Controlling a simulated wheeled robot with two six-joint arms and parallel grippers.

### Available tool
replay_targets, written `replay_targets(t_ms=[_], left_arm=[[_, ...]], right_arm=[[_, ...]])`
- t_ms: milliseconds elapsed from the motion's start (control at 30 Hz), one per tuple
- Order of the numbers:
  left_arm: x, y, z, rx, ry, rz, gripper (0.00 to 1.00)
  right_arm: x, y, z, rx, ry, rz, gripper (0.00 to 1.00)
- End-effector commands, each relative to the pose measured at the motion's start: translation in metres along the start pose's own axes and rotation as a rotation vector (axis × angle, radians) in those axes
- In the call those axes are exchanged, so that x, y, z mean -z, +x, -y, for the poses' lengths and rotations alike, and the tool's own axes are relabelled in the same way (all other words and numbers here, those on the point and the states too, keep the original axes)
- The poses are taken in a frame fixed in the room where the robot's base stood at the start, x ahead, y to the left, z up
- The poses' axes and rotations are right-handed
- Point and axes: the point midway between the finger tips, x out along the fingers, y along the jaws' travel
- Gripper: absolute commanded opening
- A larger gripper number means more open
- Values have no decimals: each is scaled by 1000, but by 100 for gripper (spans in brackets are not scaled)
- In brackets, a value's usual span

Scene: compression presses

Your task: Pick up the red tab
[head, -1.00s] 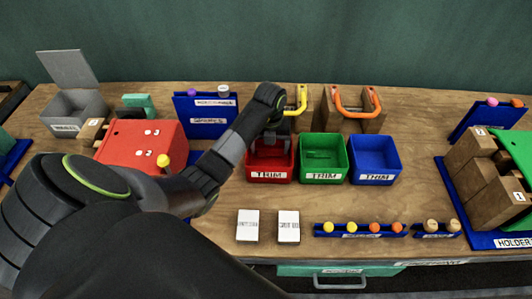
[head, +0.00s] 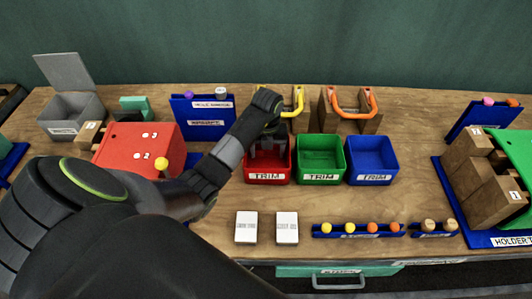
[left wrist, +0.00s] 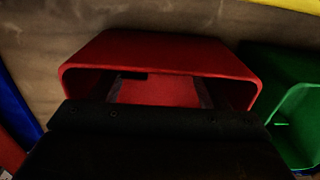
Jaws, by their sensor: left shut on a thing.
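My left gripper (head: 268,150) reaches down into the red TRIM bin (head: 268,178), left of the green bin. In the left wrist view its two fingers (left wrist: 160,80) stand inside the red bin (left wrist: 165,52), with a flat, brighter red piece (left wrist: 160,93) between them. This looks like the red tab, held by the fingers, though it is hard to tell from the bin's own red. In the head view the bin wall and my wrist hide the tab. My right gripper is not in view.
A green bin (head: 320,178) and a blue bin (head: 374,179) stand close to the right. Behind are yellow (head: 299,100) and orange (head: 372,104) handles on wooden blocks. A red box (head: 125,150) stands left. Two white cards (head: 246,227) lie in front.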

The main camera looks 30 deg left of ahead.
Motion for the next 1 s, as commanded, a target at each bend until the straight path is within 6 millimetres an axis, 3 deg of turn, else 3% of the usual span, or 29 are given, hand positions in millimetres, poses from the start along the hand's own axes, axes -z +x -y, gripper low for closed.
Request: replay_targets(t_ms=[233,300,400,633,1000], left_arm=[[-2,-44,0,2,2,10,48],[-1,-66,0,1,1,3,48],[0,-81,0,0,0,2,48],[0,-94,0,0,0,1,48],[0,-95,0,0,0,1,48]], right_arm=[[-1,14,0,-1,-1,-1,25],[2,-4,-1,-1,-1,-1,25],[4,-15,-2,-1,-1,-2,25],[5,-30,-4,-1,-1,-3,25],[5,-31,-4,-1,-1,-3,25]])
